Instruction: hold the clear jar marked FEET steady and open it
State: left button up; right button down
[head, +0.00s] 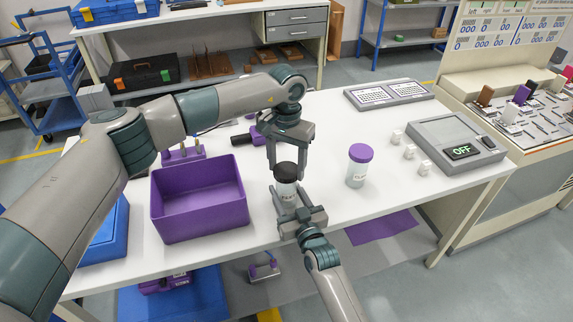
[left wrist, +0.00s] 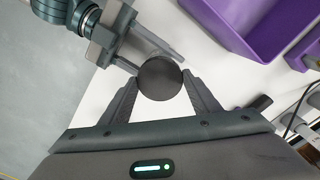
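A clear jar (head: 285,194) with a black lid stands upright near the table's front edge; its label is too small to read. The round lid (left wrist: 160,80) shows from above in the left wrist view. My left gripper (head: 287,168) points down over the jar, its open fingers on either side of the lid with little gap. My right gripper (head: 291,203) comes from the front with its fingers on both sides of the jar's body, seemingly shut on it. It also shows in the left wrist view (left wrist: 150,62). The jar's lower part is partly hidden.
A purple bin (head: 200,233) stands left of the jar. A purple-lidded jar (head: 359,167) stands to the right, then small white cubes (head: 410,152) and a scale (head: 452,135) reading OFF. The table between has free room.

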pick_arm(q)
jog(key=n, duration=0.8)
jog(key=shift+n, duration=0.4)
jog(key=n, duration=1.4)
jog(key=shift+r, duration=0.1)
jog(key=n, duration=0.4)
jog(key=shift+n, duration=0.3)
jog(key=n, duration=0.8)
jog(key=shift+n, duration=0.3)
jog(key=n, duration=0.8)
jog(key=shift+n, duration=0.3)
jog(key=n, duration=0.9)
jog(key=shift+r, duration=0.1)
